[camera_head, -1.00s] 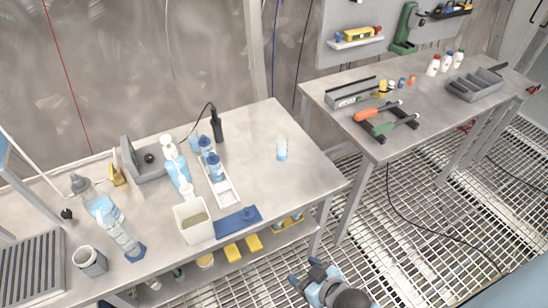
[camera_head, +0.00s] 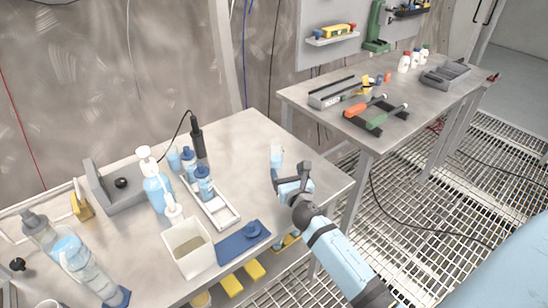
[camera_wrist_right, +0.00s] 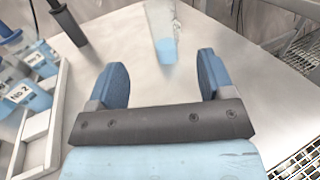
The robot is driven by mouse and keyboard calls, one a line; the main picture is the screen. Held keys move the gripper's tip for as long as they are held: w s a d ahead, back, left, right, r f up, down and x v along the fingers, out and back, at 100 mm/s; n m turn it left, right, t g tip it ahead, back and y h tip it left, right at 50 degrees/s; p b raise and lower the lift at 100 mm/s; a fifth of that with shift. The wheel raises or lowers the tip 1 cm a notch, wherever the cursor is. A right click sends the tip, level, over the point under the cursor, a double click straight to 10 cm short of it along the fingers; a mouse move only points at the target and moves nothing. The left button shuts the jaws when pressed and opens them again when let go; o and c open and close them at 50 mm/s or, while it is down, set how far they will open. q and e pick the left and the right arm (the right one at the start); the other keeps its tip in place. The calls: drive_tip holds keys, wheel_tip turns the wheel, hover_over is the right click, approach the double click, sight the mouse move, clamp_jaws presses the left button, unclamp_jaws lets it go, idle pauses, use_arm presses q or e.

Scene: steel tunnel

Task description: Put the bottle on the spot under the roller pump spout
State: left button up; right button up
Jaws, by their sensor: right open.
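A small clear bottle with pale blue contents (camera_head: 277,157) stands upright on the right part of the steel bench (camera_head: 255,130). My right gripper (camera_head: 290,177) is open and empty, just in front of the bottle, and partly covers its lower part. In the right wrist view the bottle (camera_wrist_right: 164,38) is ahead of the open blue fingers, roughly centred between them and apart from both. A grey unit with a black knob (camera_head: 118,184) stands at the bench's left. I cannot tell whether it is the roller pump, and I cannot make out the spot under a spout. My left gripper is out of view.
A white rack (camera_head: 222,214) with blue-capped bottles, a pump dispenser (camera_head: 157,188), a white bin (camera_head: 188,247) and a blue pad (camera_head: 243,240) crowd the bench's middle. A second bench (camera_head: 330,120) with tools stands at the right, across a gap.

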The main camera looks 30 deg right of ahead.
sight(278, 152)
drive_tip(key=x, duration=0.7)
drive_tip(key=shift+w+d, duration=0.1)
drive_tip(key=shift+w, duration=0.1)
drive_tip(key=x, duration=0.5)
drive_tip(key=shift+f+b, duration=0.35)
drive_tip(key=c, duration=1.1)
